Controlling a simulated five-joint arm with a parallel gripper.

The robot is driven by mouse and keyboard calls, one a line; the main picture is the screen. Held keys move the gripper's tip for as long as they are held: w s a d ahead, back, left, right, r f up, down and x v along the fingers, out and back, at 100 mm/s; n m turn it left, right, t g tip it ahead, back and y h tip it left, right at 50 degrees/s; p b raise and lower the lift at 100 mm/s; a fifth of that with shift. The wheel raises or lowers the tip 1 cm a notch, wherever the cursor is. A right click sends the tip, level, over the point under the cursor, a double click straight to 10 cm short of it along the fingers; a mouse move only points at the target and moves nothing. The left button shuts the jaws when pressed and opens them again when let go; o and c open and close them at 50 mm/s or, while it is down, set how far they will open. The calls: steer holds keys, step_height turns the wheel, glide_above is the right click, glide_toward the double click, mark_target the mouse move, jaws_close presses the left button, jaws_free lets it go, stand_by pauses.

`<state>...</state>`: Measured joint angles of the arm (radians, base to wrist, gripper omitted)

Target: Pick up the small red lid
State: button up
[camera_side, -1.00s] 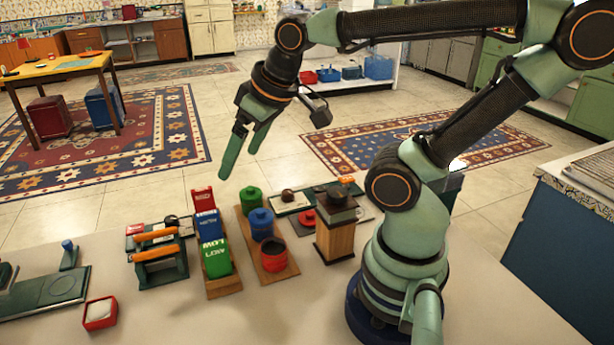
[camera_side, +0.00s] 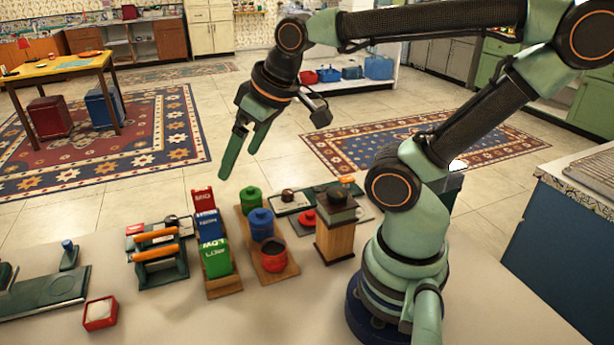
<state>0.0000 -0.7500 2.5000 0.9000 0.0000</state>
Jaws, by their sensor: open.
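A small red lid (camera_side: 307,219) lies flat on the counter, behind and left of the wooden grinder box, which partly hides it. An open red pot (camera_side: 273,256) stands at the near end of a wooden tray (camera_side: 286,273), with a blue lidded pot (camera_side: 261,224) and a green lidded pot (camera_side: 250,198) behind it. My gripper (camera_side: 236,164) hangs in the air above and behind the pots, fingers pointing down. Its two fingers are apart with nothing between them. It is up and to the left of the lid, well clear of it.
A tall wooden grinder box (camera_side: 335,238) stands close to the lid. Red, blue and green cartons (camera_side: 215,258) stand left of the pots. A rack with orange handles (camera_side: 158,257) and a red dish (camera_side: 100,313) are farther left. The front of the counter (camera_side: 270,315) is clear.

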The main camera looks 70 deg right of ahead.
steer(key=shift+o, duration=0.2)
steer(key=m+g, duration=0.6)
steer(key=m, duration=1.2)
glide_toward(310, 213)
steer(key=shift+s+f, duration=0.15)
steer(key=shift+f, duration=4.4)
steer(key=c, duration=1.3)
